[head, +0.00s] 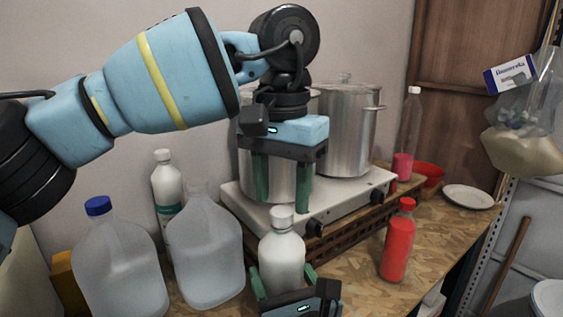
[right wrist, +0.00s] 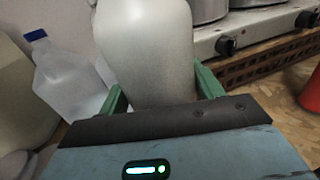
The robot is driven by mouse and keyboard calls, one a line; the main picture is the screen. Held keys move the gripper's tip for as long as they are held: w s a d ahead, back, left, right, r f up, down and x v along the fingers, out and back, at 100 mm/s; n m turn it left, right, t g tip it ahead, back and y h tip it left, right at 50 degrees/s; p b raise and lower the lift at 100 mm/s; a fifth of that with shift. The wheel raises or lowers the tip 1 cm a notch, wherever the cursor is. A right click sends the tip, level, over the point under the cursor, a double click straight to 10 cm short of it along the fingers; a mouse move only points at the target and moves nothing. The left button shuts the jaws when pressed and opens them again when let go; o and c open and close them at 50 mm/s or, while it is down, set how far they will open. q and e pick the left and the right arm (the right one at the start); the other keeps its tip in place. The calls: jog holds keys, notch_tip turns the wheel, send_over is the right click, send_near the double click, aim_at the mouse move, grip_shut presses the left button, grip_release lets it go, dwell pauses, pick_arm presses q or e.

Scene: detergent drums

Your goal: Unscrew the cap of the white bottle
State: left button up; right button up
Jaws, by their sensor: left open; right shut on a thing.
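The white bottle (head: 282,264) stands upright at the front of the table, with its white cap (head: 281,217) on top. My right gripper (head: 284,284) is shut on the bottle's lower body, one green finger on each side. The bottle's body also fills the middle of the right wrist view (right wrist: 147,50), where its cap is out of frame. My left gripper (head: 283,200) is open and empty, pointing down. In the head view its fingertips end just above the cap, one to each side; the exact depth gap cannot be told.
Two translucent jugs (head: 120,268) (head: 208,250) and another white bottle (head: 166,185) stand to the left. A stove (head: 235,198) with steel pots (head: 347,130) is behind. A red bottle (head: 398,245) stands to the right, with a plate (head: 468,197) beyond.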

pick_arm(q)
jog(key=shift+f, duration=1.2)
jog(key=shift+c, duration=0.3)
